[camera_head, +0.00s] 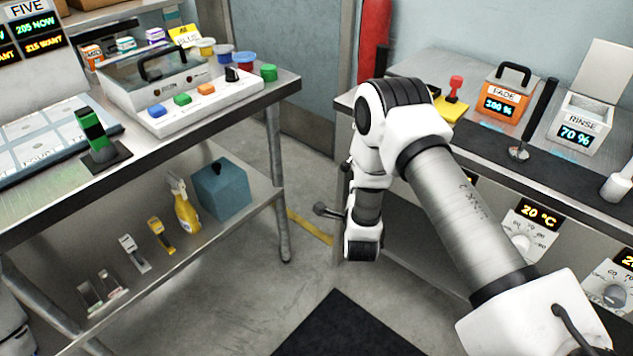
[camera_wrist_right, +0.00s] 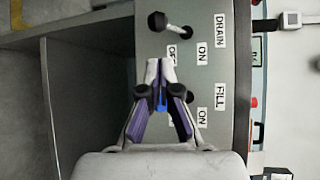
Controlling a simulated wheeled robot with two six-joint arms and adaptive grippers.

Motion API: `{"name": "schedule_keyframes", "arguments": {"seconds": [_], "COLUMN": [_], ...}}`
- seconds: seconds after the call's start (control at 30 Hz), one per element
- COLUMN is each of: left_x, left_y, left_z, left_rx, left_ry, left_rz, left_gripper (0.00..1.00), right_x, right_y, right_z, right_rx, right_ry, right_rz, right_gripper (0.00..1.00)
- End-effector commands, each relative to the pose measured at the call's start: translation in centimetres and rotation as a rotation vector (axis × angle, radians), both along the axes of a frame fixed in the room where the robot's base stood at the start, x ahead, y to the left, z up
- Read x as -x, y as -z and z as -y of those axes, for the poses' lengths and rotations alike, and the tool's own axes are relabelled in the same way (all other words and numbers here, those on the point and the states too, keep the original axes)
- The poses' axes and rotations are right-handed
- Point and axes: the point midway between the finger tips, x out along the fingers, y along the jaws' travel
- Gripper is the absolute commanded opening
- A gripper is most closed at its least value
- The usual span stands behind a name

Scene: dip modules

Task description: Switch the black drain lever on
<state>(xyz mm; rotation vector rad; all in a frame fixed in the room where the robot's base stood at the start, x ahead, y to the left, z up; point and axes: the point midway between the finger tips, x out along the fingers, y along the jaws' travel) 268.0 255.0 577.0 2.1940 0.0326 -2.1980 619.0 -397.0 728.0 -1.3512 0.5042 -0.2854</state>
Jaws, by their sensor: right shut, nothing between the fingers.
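The drain lever is a metal stem with a black ball knob (camera_wrist_right: 157,21). It stands out from a grey panel (camera_wrist_right: 222,75) in the right wrist view, beside a DRAIN label (camera_wrist_right: 219,30). Its knob lies to the left of its slot, on the side of the partly covered OFF label (camera_wrist_right: 172,52), away from the ON label (camera_wrist_right: 202,53). A black knob (camera_head: 325,210) on a stem also shows left of my right wrist in the head view. My right gripper (camera_wrist_right: 160,64) is shut and empty, just below the lever and apart from it. My left gripper is out of view.
A FILL label (camera_wrist_right: 219,96) with its own ON label sits below DRAIN on the panel; my fingers cover part there. The right counter (camera_head: 600,185) carries an orange FADE box (camera_head: 508,100), a RINSE box (camera_head: 578,125) and a black stick (camera_head: 540,105). Floor between the tables is clear.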

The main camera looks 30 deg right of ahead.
Motion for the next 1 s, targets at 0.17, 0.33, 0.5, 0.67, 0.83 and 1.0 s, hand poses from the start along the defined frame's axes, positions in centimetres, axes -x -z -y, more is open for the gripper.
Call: {"name": "schedule_keyframes", "arguments": {"seconds": [0.17, 0.33, 0.5, 0.67, 0.83, 1.0], "left_x": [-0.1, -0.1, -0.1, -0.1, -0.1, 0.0], "left_y": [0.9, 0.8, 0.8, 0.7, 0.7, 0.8], "left_z": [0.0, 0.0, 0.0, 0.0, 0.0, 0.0], "left_rx": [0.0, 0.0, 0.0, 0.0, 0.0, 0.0], "left_ry": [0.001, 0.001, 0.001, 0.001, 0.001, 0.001], "left_rz": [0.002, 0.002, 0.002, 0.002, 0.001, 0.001], "left_gripper": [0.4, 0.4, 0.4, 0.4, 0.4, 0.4], "right_x": [-0.1, -0.1, -0.4, -2.2, -5.2, -7.6], "right_y": [0.5, 0.4, 0.5, 0.8, 1.5, 2.1], "right_z": [0.3, 0.2, 0.4, 1.4, 3.1, 4.4], "right_rx": [-0.001, -0.002, -0.002, -0.002, -0.002, -0.001], "right_ry": [0.005, 0.004, 0.004, 0.004, 0.004, 0.004], "right_rz": [0.006, 0.004, 0.004, 0.006, 0.006, 0.003], "right_gripper": [0.0, 0.0, 0.0, 0.0, 0.0, 0.0]}}
